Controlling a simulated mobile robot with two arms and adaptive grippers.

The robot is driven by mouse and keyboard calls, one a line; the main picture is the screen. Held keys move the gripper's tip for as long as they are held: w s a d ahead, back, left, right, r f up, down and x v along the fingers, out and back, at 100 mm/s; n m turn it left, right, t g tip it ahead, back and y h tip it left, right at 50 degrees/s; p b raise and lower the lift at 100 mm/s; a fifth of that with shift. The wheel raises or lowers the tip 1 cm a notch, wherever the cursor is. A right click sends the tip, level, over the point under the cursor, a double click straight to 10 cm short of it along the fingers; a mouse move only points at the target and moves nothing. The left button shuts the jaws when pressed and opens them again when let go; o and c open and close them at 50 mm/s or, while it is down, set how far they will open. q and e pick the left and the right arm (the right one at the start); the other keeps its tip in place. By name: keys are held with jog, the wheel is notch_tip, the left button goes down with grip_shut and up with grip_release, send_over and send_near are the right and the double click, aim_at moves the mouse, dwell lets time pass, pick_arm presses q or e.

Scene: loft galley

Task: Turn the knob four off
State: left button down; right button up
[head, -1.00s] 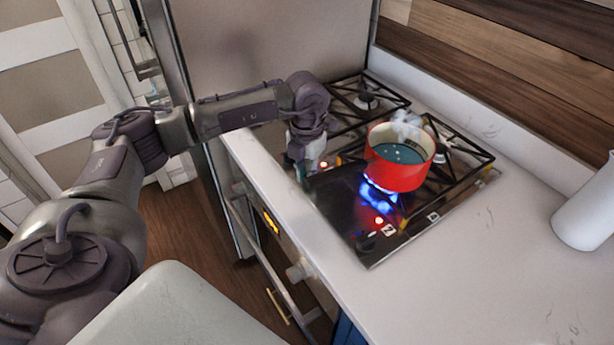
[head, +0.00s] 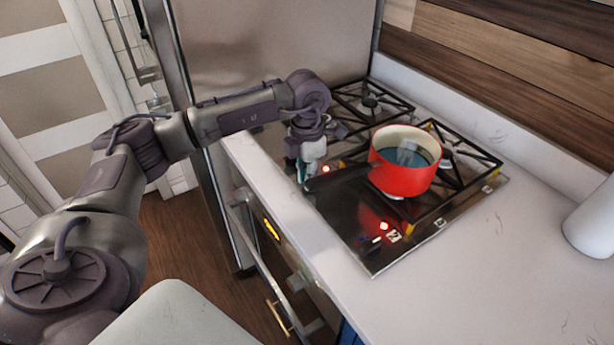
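My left gripper (head: 303,178) points down at the near-left part of the black cooktop (head: 352,212), close to the end of the red pot's dark handle. Its fingertips are small and partly hidden, so I cannot tell whether they are open or touch a knob. A dark knob (head: 368,244) shows at the cooktop's near corner, beside a lit red light (head: 384,226). Another red light (head: 326,168) glows beside my gripper. I cannot tell which knob is number four. No flame shows under the red pot (head: 405,178). My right gripper is out of view.
The red pot holds dark liquid and stands on the near burner grate. White counter (head: 470,270) surrounds the cooktop and is clear in front. A white cylinder (head: 592,222) stands at the right. The oven front (head: 268,225) lies below the counter edge.

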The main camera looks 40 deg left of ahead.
pick_arm(q)
jog(key=c, duration=1.1)
grip_release()
notch_tip(320, 180, up, 12)
